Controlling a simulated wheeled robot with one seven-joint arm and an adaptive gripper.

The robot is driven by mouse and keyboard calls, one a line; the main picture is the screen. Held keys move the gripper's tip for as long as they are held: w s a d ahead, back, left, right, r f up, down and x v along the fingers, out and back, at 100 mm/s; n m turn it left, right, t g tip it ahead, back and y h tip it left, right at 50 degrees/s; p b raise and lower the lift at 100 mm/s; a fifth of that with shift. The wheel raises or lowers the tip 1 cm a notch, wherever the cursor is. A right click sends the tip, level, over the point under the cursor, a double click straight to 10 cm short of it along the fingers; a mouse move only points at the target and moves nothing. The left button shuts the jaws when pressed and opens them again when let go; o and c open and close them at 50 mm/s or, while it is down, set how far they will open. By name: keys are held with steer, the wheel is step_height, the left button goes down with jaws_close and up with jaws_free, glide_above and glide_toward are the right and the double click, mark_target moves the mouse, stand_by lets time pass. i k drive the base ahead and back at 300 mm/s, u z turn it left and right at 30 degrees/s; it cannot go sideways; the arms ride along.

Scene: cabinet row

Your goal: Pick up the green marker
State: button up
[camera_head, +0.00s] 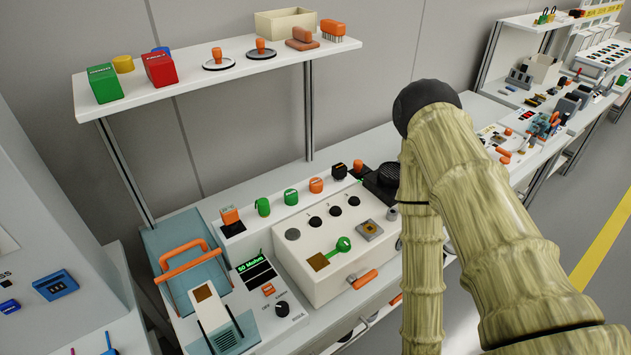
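I cannot pick out a green marker for certain. The green things I see are a green box (104,83) on the upper shelf, two green knobs, one left (263,207) and one right (291,197), on the rail behind the bench panels, and a green key-like piece (339,246) on top of the cream box. Small items on the far right bench are too small to tell. My arm, with a bamboo-like surface, fills the right of the view and bends downward. Its gripper is not in view, and the arm hides part of the bench.
The upper shelf (215,75) also holds a red box (159,69), orange-handled stamps and a beige tray (286,22). A cream box (325,275) with knobs and a teal case (190,270) with an orange handle crowd the bench. Open floor (600,210) lies at right.

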mark_target(291, 195)
steer(key=z, duration=0.05)
steer(key=k, duration=0.5)
steer(key=u, duration=3.5)
steer(key=k, duration=1.95)
steer(key=z, duration=1.9)
